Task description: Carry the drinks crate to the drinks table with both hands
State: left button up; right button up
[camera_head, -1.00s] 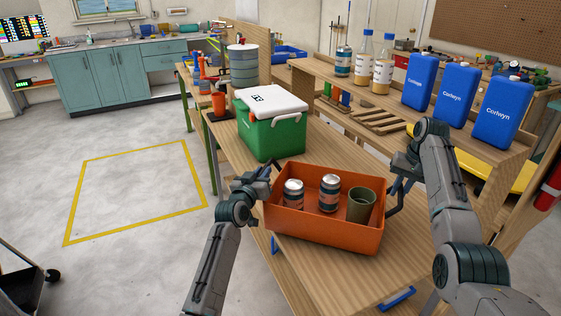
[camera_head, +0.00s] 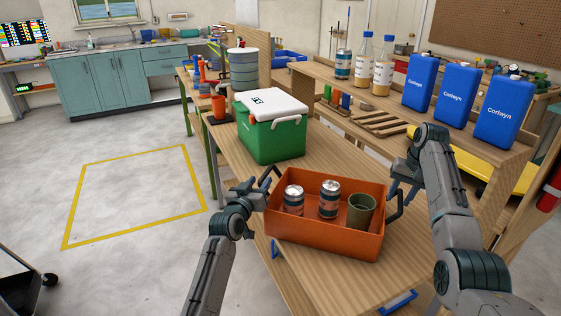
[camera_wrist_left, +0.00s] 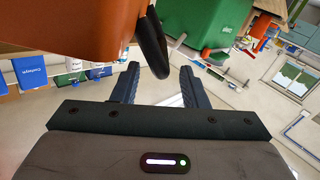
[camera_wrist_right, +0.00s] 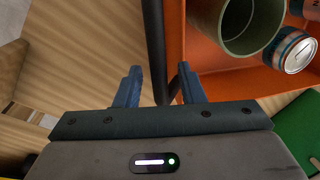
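The orange drinks crate (camera_head: 318,237) sits on the wooden table (camera_head: 340,284), holding two cans (camera_head: 329,199) and a green cup (camera_head: 361,211). It has a dark handle at each end: left (camera_head: 267,175), right (camera_head: 396,207). My left gripper (camera_head: 259,185) is open beside the left handle; in the left wrist view the handle's end (camera_wrist_left: 152,45) shows between the spread fingers. My right gripper (camera_head: 397,190) is open at the right handle; in the right wrist view the handle bar (camera_wrist_right: 155,45) passes between the spread fingers. I cannot tell which surface is the drinks table.
A green cooler with a white lid (camera_head: 275,136) stands just behind the crate. Blue jugs (camera_head: 457,95), bottles (camera_head: 383,67) and a can stand on the raised shelf (camera_head: 395,98) at the right. A yellow outline (camera_head: 188,165) marks clear floor at the left.

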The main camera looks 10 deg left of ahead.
jog(key=shift+r, duration=0.15)
pick_arm(q)
jog(key=s+a, duration=0.1)
jog(key=s, duration=0.8)
jog(key=shift+s+a, duration=0.25)
pick_arm(e)
notch_tip(320, 180, up, 7)
jog(key=d, duration=0.1)
jog(key=shift+s+d, duration=0.15)
